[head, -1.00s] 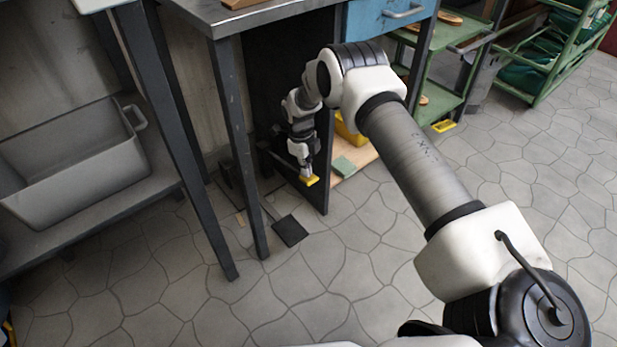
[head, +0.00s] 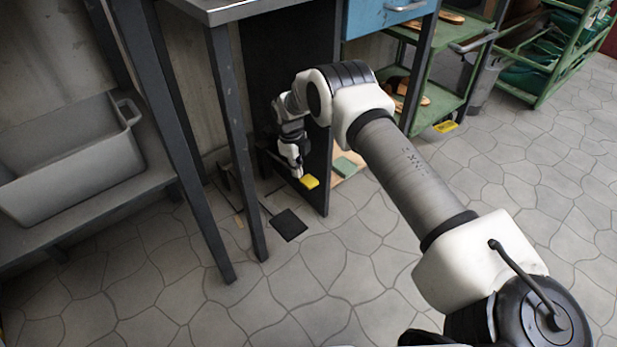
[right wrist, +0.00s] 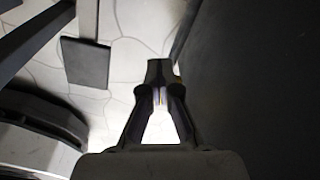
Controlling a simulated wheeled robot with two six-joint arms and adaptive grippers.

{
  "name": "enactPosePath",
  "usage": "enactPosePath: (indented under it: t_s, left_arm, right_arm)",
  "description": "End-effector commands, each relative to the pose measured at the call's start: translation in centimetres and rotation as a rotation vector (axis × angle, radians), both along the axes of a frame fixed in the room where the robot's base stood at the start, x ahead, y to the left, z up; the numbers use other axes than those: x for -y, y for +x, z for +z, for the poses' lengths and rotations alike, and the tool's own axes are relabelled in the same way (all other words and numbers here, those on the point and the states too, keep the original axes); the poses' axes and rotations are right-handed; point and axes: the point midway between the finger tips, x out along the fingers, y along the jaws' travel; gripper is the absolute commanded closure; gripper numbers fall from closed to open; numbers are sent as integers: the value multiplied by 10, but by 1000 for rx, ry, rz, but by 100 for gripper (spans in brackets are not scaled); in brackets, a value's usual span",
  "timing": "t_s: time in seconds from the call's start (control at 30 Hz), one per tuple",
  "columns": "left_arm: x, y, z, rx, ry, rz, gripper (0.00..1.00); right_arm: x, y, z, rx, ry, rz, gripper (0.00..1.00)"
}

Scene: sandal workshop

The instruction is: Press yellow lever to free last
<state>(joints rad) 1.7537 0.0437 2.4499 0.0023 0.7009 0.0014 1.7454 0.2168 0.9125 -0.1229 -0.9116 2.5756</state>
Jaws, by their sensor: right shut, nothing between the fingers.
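The yellow lever pad (head: 309,182) sits low beside the dark panel under the bench, close to the floor. My right gripper (head: 297,173) points down just left of the pad in the head view; I cannot tell whether they touch. In the right wrist view the fingers (right wrist: 161,72) are together with nothing held. A thin yellow sliver shows between the finger links, too small to identify. I cannot make out a last in either view. My left gripper is out of view.
A dark bench leg (head: 236,145) stands left of my right forearm, and the dark panel (head: 322,165) is close beside the gripper. A black floor plate (head: 289,224) lies in front. A grey bin (head: 65,160) is at left. The front floor is clear.

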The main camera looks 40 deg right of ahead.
Motion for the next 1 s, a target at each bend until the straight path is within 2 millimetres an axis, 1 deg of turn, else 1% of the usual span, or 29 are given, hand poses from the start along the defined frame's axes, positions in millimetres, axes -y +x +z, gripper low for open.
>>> enactPosePath:
  t_s: [0.07,0.17,0.27,0.5,0.63,0.7,0.77,1.0]
  left_arm:
    - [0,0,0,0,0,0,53]
    - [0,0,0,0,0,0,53]
    - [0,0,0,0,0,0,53]
    - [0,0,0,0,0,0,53]
    - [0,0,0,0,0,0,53]
    - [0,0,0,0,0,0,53]
    - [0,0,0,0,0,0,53]
    - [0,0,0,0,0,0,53]
  right_arm:
    - [0,0,2,-1,0,0,100]
    - [0,1,12,1,0,0,100]
    - [-1,3,31,3,0,-1,100]
    - [-4,8,87,2,0,1,100]
    - [-5,10,108,1,0,1,100]
    - [-5,11,115,2,0,0,100]
    - [-5,11,118,1,0,0,100]
    - [-5,11,120,0,0,0,100]
